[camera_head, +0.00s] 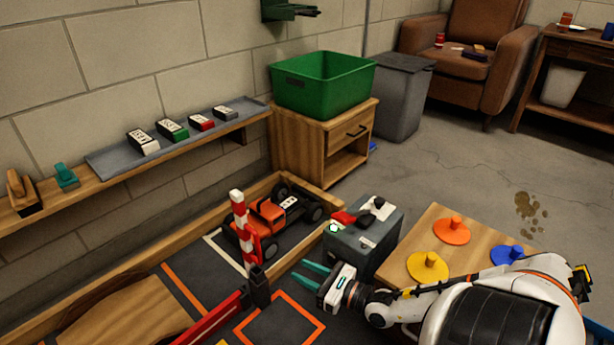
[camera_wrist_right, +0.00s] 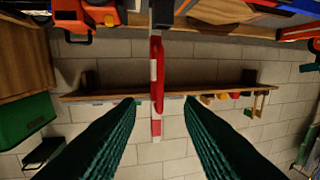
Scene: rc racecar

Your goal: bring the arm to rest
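My right gripper (camera_head: 300,269) is low over the track in the head view, beside the grey box, with its two teal fingers apart and nothing between them. Its arm comes in from the lower right. In the right wrist view the fingers of the right gripper (camera_wrist_right: 160,103) are also spread. A red and white striped pole (camera_wrist_right: 156,72) shows beyond the gap between them. The same striped pole (camera_head: 241,228) stands left of the gripper in the head view, apart from it. My left gripper is not in view.
An orange racecar (camera_head: 268,213) sits on the track behind the pole. A grey box (camera_head: 363,247) with small items stands just right of the gripper. A green bin (camera_head: 322,85) stands on a cabinet. The floor at the right is open.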

